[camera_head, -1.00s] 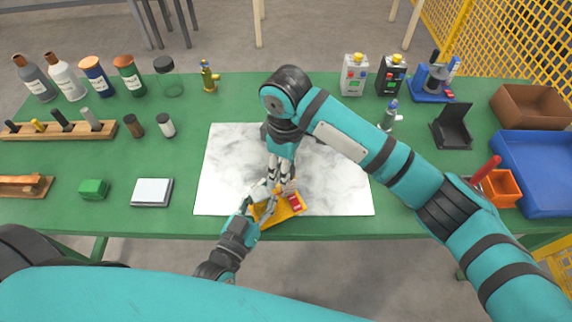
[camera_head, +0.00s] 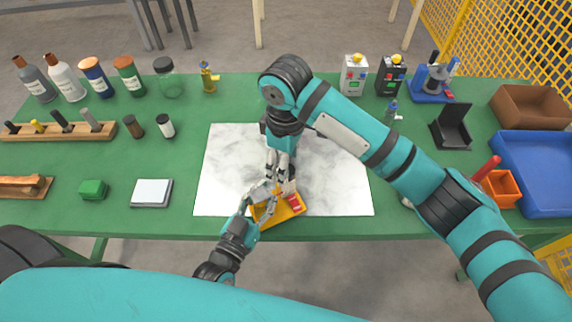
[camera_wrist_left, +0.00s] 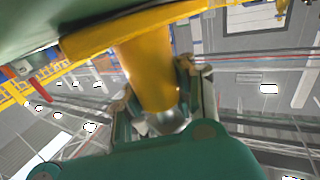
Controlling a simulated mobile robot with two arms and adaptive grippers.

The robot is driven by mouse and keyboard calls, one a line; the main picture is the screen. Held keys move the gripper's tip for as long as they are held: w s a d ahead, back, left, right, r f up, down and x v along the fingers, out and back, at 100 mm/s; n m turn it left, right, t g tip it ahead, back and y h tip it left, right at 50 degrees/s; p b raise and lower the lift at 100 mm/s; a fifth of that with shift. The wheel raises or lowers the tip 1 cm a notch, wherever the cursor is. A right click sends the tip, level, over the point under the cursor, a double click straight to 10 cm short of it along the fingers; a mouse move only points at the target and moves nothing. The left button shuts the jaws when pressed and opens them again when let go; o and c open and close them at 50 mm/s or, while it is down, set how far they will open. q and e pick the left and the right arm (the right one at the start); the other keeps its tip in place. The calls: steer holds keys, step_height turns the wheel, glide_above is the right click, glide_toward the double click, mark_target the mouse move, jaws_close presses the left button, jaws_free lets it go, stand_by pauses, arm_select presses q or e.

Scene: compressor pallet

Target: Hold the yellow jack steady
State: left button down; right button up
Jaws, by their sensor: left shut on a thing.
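The yellow jack (camera_head: 286,212) is at the front edge of the white marbled mat, with a small red patch on its right part. My left gripper (camera_head: 262,199) comes in from the lower left and is shut on the jack. In the left wrist view, the jack's yellow cylinder (camera_wrist_left: 149,75) and wide flange show between the fingers of the left gripper (camera_wrist_left: 160,105). My right gripper (camera_head: 279,176) points down just above and behind the jack. Its fingertips are small and partly overlap the jack area, so its opening and any contact are unclear.
The white mat (camera_head: 225,165) is mostly bare on the green bench (camera_head: 110,215). A white pad (camera_head: 152,192) and a green block (camera_head: 93,189) lie left. An orange bin (camera_head: 501,188) and a blue tray (camera_head: 545,165) are right. Bottles stand at the back left.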

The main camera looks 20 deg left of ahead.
arm_select(q)
steer(key=shift+f, duration=0.15)
arm_select(e)
step_height(320, 180, up, 10)
stand_by(0.3)
arm_select(q)
steer(key=c, duration=1.1)
jaws_free()
